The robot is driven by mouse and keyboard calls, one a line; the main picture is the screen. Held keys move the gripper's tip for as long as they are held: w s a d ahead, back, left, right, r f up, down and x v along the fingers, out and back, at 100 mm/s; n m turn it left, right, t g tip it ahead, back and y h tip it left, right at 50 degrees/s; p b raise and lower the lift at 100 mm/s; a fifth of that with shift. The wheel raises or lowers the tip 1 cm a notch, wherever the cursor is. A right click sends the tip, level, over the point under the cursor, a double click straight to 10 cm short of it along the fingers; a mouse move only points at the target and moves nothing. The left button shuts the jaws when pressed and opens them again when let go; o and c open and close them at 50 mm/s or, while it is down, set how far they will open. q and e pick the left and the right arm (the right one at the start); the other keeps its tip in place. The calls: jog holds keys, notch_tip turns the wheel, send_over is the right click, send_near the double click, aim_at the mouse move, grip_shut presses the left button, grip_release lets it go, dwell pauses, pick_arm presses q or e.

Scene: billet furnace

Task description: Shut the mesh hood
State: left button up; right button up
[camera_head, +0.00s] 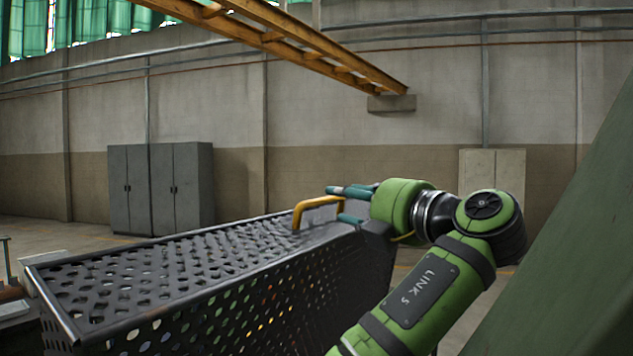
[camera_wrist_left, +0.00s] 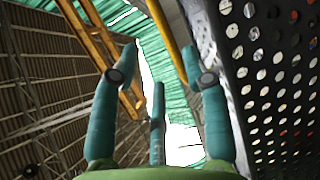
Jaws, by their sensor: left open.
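The mesh hood (camera_head: 150,275) is a dark perforated box in the lower left of the head view. Its yellow handle (camera_head: 299,213) stands at the far right end of its top. My left gripper (camera_head: 341,204) is open, its teal fingers pointing left at the handle. In the left wrist view the fingers (camera_wrist_left: 160,75) are spread, with the yellow handle (camera_wrist_left: 168,40) showing between them and the perforated panel (camera_wrist_left: 270,75) close on the right. I cannot tell whether any finger touches the handle. My right gripper is out of view.
Grey cabinets (camera_head: 160,188) and a pale cabinet (camera_head: 492,170) stand by the back wall, away from the hood. An orange overhead beam (camera_head: 290,40) runs above. A large green slanted surface (camera_head: 575,260) fills the right side. Open floor lies behind the hood.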

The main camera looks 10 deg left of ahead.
aim_at(323, 199)
pick_arm(q)
jog(key=shift+w+a+h+p, duration=0.2)
jog(key=shift+w+a+p, duration=0.15)
jog(key=shift+a, duration=0.25)
jog(key=shift+w+a+h+p, duration=0.2)
jog(key=shift+a+p, duration=0.25)
jog(key=shift+a, duration=0.1)
jog(key=shift+w+a+f+p, duration=0.1)
jog(key=shift+w+a+p, duration=0.25)
jog(key=shift+w, duration=0.25)
jog(key=shift+w+a+f+p, duration=0.1)
jog(key=shift+w+a+p, duration=0.15)
jog(key=shift+w, duration=0.35)
jog(key=shift+x, duration=0.8)
jog(key=shift+s+a, duration=0.15)
jog(key=shift+s, duration=0.15)
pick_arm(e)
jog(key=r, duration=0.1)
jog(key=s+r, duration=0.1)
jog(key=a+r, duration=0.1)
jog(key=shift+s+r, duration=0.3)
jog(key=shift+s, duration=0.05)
